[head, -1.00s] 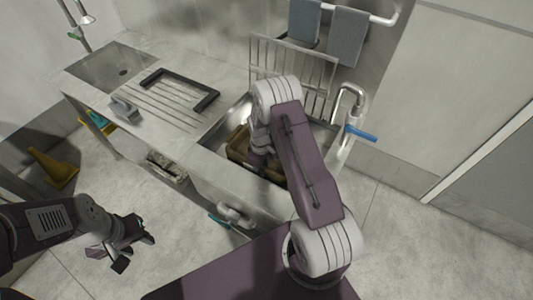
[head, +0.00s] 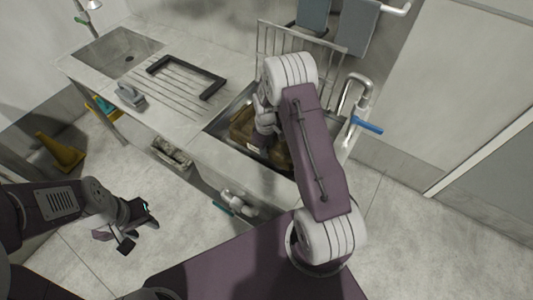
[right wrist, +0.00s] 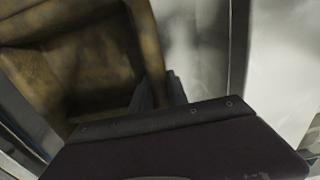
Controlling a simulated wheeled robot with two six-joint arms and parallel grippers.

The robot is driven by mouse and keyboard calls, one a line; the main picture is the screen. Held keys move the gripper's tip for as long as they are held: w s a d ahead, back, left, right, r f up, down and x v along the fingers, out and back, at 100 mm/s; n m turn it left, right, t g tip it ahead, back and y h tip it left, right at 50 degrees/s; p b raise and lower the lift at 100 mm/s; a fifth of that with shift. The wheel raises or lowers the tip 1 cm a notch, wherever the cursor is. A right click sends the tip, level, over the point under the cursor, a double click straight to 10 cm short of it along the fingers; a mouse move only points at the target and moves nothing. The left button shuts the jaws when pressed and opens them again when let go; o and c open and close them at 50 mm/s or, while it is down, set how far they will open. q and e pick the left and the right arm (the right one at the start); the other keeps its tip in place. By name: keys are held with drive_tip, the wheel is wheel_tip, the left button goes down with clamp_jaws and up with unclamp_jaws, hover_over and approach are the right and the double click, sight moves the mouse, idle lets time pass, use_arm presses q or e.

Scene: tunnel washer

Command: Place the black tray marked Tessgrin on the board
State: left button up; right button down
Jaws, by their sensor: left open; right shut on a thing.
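A brown, stained tray (head: 243,125) is in the right sink basin; no marking on it can be read. My right gripper (head: 264,139) is shut on the tray's wall, with the fingers partly hidden by my arm. In the right wrist view the tray (right wrist: 95,65) shows its brown wall and inner floor, and my gripper (right wrist: 158,92) is at its rim. The grooved draining board (head: 172,96) lies left of this basin, with a black U-shaped frame (head: 208,91) on it. My left gripper (head: 128,226) is open and empty over the floor.
A grey brush-like object (head: 130,96) lies on the counter left of the board. A wire rack (head: 300,48) stands behind the basin, and a tap with a blue lever (head: 367,125) is at its right. The board inside the frame is clear.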

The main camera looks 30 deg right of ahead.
wheel_tip(320, 180, up, 5)
drive_tip(key=shift+f, duration=0.1)
